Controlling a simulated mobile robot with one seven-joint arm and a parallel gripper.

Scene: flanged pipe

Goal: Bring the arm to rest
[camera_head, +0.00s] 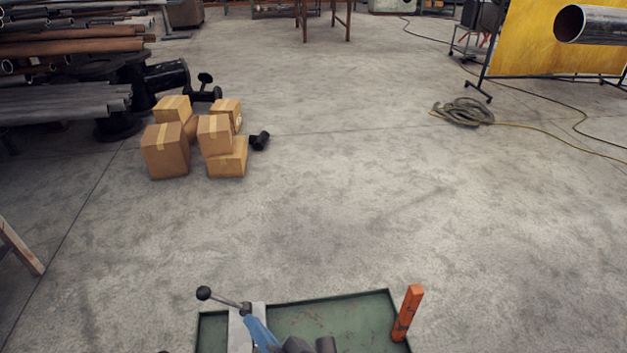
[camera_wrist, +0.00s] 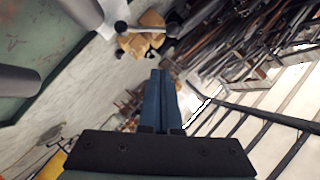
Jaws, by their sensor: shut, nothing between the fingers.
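My gripper (camera_wrist: 160,73) shows in the wrist view, its two blue fingers pressed together and nothing between them. Its dark mounting plate spans the bottom of that view. The fingers point into open space, and I see no contact with anything. In the head view, a blue part (camera_head: 260,335) shows at the bottom edge, beside a lever with a black ball end (camera_head: 204,293). I cannot tell whether it belongs to my gripper. Most of my arm is out of view.
A green-topped bench (camera_head: 310,318) is close at the bottom, with an upright orange bar (camera_head: 407,312) at its right. Cardboard boxes (camera_head: 166,150) stand on the floor at left, near stacked pipes (camera_head: 75,47). A coiled hose (camera_head: 463,111) lies at right. The middle floor is clear.

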